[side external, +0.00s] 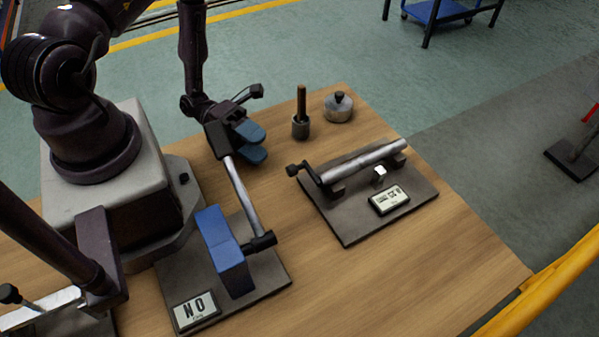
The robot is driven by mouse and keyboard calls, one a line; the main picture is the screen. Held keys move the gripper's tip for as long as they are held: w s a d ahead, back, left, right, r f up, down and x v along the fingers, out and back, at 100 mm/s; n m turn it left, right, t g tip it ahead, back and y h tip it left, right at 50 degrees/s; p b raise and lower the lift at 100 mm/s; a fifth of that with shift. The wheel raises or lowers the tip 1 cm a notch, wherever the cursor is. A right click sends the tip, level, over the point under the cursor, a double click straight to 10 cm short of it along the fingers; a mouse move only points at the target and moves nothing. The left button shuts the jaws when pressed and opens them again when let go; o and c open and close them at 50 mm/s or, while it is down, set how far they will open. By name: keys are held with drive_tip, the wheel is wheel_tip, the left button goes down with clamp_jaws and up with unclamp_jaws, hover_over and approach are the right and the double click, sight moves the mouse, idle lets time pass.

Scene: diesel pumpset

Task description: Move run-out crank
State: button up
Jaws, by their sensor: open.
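The run-out crank (297,169) appears to be the small dark crank at the left end of a silver shaft (365,161). The shaft lies on supports on a dark plate (345,227) right of centre. My gripper (252,143) has blue finger pads, spread apart with nothing between them. It is left of the crank and apart from it in the picture. The upper end of a silver lever (243,197) shows just below my gripper; I cannot tell whether they touch.
The lever rises from a dark pivot beside a blue block (222,250), on a plate with a "NO" display (195,310). A small display (389,199) sits before the shaft. A pot with a rod (300,122) and a round metal weight (338,107) stand behind. The table's front right is clear.

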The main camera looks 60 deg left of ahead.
drive_tip(key=x, duration=1.1)
drive_tip(key=shift+s, duration=0.1)
clamp_jaws()
drive_tip(key=shift+r, duration=0.1)
